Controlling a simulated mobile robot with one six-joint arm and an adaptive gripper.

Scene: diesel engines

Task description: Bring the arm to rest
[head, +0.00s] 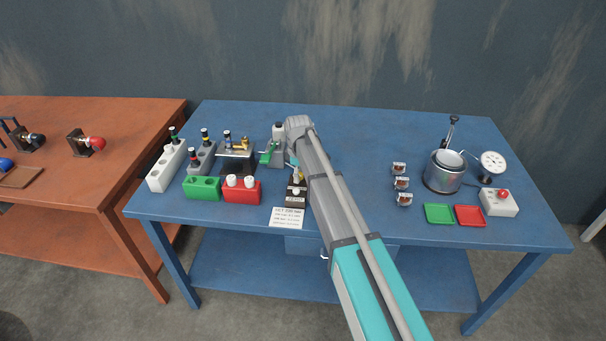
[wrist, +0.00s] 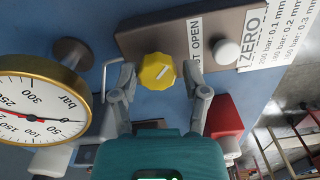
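My arm (head: 330,190) reaches over the blue table and bends at its far end. My gripper (wrist: 160,75) shows in the wrist view with its two fingers spread on either side of a yellow knob (wrist: 157,71). The fingers look apart from the knob, with a small gap on each side. The knob sits by a dark panel (wrist: 180,30) labelled "OPEN" and "ZERO".
A pressure gauge (wrist: 40,105) and a bent metal rod (wrist: 112,75) are close to the left finger. A red block (wrist: 224,116) is near the right finger. On the blue table (head: 350,120), racks stand left and a pot (head: 444,172) right. The back middle is clear.

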